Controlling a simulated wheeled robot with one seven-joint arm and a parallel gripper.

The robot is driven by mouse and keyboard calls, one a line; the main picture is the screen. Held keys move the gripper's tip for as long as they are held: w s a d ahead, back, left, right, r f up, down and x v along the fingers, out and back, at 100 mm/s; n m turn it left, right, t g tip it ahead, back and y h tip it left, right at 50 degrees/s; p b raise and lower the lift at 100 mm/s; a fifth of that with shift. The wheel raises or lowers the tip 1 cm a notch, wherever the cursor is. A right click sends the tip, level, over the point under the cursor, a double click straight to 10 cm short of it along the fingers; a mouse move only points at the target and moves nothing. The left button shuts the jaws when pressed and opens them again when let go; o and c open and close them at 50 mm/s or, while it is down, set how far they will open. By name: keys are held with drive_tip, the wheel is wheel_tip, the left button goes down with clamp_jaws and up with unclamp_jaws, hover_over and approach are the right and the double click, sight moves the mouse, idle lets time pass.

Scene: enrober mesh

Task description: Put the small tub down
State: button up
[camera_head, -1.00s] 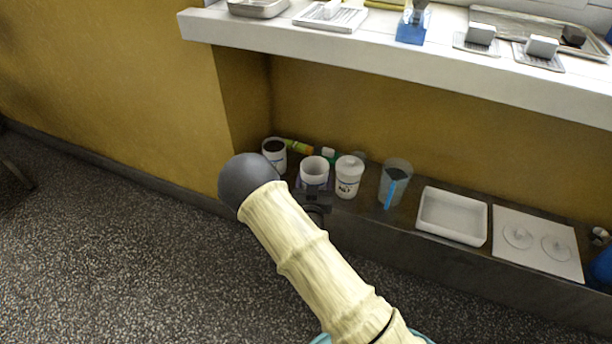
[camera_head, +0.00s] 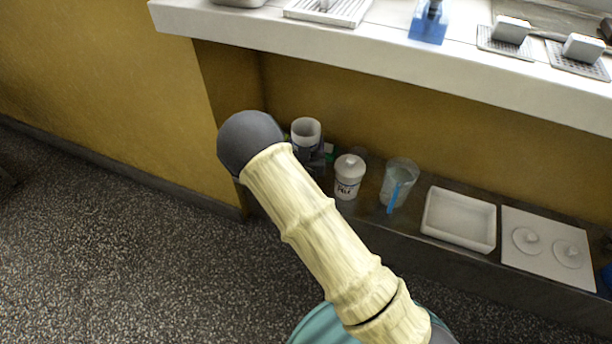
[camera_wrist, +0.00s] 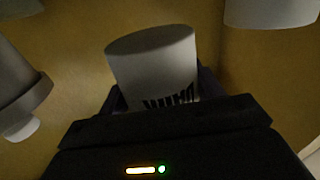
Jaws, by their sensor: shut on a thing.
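The small tub (camera_head: 306,132) is white and open-topped, with dark lettering that shows in the wrist view (camera_wrist: 155,65). My gripper (camera_head: 311,160) is shut on it, with a finger on each side in the wrist view. In the head view the tub looks about upright and appears raised above the low ledge (camera_head: 400,226); the exact gap is hidden. My arm covers the ledge to the left of and below the gripper.
A lidded white tub (camera_head: 348,178) stands close right of my gripper, then a clear jug (camera_head: 399,180) with a blue strip, a white tray (camera_head: 460,218) and a white board (camera_head: 547,248) with two discs. A white counter (camera_head: 380,55) overhangs the ledge.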

drive_tip(key=shift+s+f, duration=0.15)
drive_tip(key=f+b, duration=0.2)
drive_tip(key=f, duration=0.1)
drive_tip(key=f+b, duration=0.1)
drive_tip(key=f, duration=0.1)
drive_tip(key=shift+d+f+b, duration=0.25)
drive_tip(key=shift+b, duration=0.05)
drive_tip(key=shift+f, duration=0.25)
drive_tip(key=shift+a, duration=0.1)
